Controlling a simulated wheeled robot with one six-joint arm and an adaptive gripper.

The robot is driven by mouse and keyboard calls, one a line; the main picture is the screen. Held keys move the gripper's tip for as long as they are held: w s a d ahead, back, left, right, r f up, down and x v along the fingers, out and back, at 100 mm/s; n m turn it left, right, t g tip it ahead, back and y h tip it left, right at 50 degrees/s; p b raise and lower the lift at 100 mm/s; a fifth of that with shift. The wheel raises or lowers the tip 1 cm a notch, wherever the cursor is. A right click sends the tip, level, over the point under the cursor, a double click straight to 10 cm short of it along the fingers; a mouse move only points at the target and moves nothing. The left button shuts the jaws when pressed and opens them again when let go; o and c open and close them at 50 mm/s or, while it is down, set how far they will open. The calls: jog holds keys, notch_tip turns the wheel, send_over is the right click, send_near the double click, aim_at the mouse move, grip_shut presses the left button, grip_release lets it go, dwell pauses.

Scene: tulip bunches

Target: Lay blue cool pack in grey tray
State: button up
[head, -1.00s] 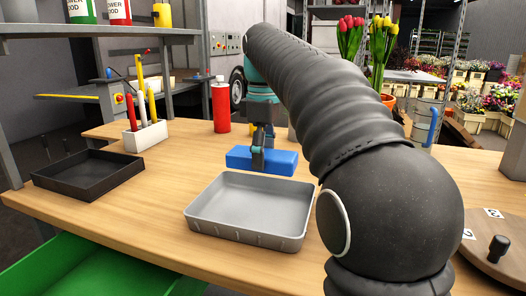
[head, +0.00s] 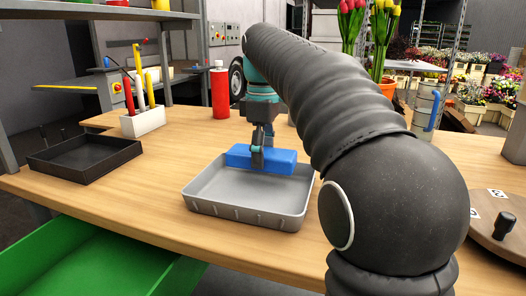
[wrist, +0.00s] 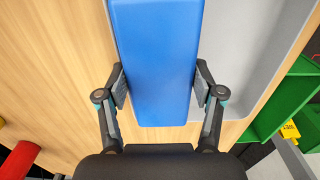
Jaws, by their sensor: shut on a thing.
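The blue cool pack (head: 275,162) is a flat blue block held level in my gripper (head: 257,158). In the head view it appears over the back part of the grey tray (head: 243,214); whether it touches the tray cannot be told. The tray is shallow, rectangular and otherwise empty. In the wrist view, the two fingers of my gripper (wrist: 158,90) press on both long sides of the cool pack (wrist: 155,60). The tray (wrist: 247,50) shows to the right of the pack there, with wooden table to the left. The pack hides part of the tray.
A black tray (head: 57,166) lies at the left on the wooden table (head: 165,190). Behind it stands a white holder (head: 143,124) with candle-like sticks. A red bottle (head: 220,95) stands at the back. A green bin (head: 90,255) is below the front edge. A round turntable (head: 490,235) is at right.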

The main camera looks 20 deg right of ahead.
jog(key=o, duration=1.5)
jog(key=shift+r, duration=3.75)
